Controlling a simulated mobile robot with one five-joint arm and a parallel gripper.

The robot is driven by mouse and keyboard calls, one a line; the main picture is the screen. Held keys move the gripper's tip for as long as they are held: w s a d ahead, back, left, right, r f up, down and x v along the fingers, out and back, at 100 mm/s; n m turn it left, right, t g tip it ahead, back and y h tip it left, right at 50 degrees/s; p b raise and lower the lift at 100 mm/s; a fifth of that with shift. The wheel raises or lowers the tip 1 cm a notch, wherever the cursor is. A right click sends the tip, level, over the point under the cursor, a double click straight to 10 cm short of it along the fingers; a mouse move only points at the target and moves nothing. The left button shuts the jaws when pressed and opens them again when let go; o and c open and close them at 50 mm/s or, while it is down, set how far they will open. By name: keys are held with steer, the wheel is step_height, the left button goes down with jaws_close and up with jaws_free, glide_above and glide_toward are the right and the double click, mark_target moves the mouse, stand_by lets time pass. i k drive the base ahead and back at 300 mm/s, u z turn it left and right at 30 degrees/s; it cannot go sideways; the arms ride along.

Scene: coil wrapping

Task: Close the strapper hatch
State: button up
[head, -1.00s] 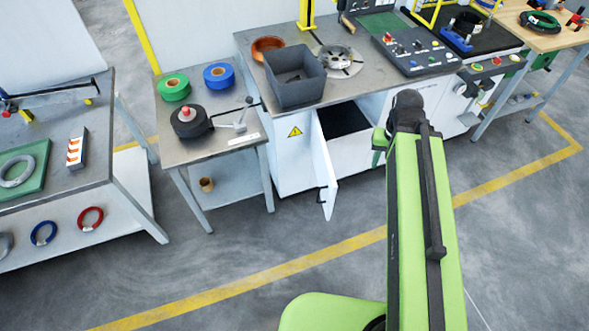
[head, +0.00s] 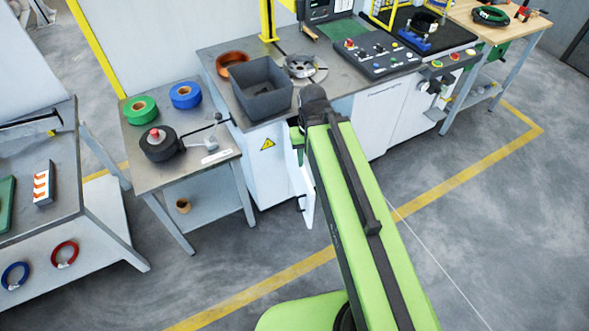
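The strapper hatch (head: 306,197) is a white door low on the front of the white machine cabinet (head: 263,168). It stands open, swung out toward me, with a dark handle near its lower free edge. My green arm covers part of the hatch and the opening behind it. The arm's far end is just right of the hatch in the picture. My gripper is hidden behind the arm, so its fingers and any contact with the hatch cannot be seen.
Left of the cabinet stands a small table (head: 212,167) with green, blue and black rolls. A grey bin (head: 262,90) sits on the cabinet top. A workbench (head: 75,215) is at the far left. Grey floor with a yellow line (head: 455,182) is clear in front.

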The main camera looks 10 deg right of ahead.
mark_target(304, 191)
steer(key=i, duration=0.85)
steer(key=u, duration=0.05)
steer(key=k, duration=1.6)
steer(key=u, duration=1.55)
steer(key=i, duration=1)
steer(key=u, duration=0.05)
